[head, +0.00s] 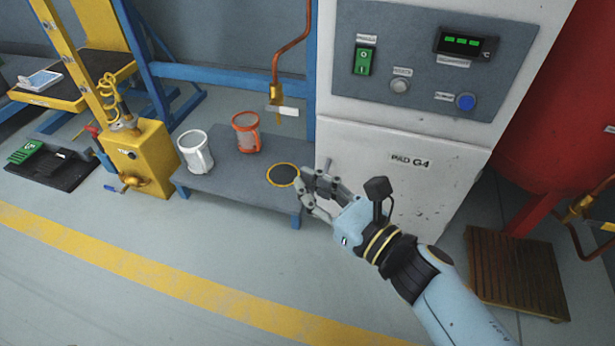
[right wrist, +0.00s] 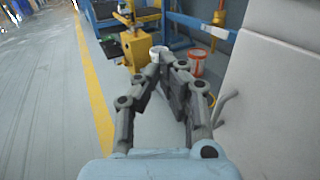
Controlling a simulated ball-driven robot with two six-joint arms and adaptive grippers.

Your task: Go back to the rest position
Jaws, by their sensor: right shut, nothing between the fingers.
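My right gripper (head: 309,188) is in front of the white cabinet, beside the right end of the low grey table. Its fingers are shut and empty. In the right wrist view my right gripper (right wrist: 165,68) has its fingertips drawn together, with the table partly hidden behind them. My right arm comes in from the lower right of the head view. My left gripper does not show in either view.
A white cabinet (head: 385,155) stands close behind my right gripper. The floor in front is clear.

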